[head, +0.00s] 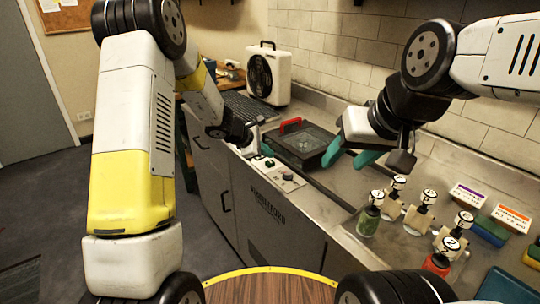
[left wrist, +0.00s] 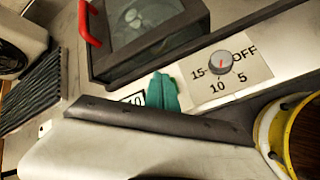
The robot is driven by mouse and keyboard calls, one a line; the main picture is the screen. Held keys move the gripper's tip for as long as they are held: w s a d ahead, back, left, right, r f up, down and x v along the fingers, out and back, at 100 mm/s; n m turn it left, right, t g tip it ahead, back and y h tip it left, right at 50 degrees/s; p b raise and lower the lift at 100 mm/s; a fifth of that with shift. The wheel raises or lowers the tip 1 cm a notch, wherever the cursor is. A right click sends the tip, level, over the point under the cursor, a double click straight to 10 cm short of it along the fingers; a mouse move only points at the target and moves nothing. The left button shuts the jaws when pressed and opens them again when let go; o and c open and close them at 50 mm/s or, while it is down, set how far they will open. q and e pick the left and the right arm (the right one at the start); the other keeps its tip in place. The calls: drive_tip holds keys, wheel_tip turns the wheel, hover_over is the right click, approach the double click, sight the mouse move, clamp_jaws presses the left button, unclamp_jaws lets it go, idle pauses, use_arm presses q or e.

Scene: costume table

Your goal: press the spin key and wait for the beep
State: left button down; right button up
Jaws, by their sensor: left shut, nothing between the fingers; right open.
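The machine set in the counter has a dark lid with a window (head: 305,145) and a red handle (head: 290,126); the lid looks closed. Its front panel (head: 290,184) carries a timer dial, which in the left wrist view (left wrist: 220,62) is marked OFF, 5, 10 and 15. My left gripper (left wrist: 163,92) is shut and empty, its teal fingertips at the panel left of the dial, partly over a small printed label (left wrist: 132,99). I cannot make out the spin key or tell whether the fingertips touch it.
Several bottles with numbered tops (head: 390,204) stand on the counter at the right, with labelled coloured blocks (head: 489,229) behind. A white fan unit (head: 268,74) and a dark ribbed drainer (head: 246,106) are at the back left. Bare counter lies between machine and bottles.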

use_arm(q)
drive_tip(key=shift+f, duration=0.1)
idle(0.5)
drive_tip(key=shift+f, duration=0.3)
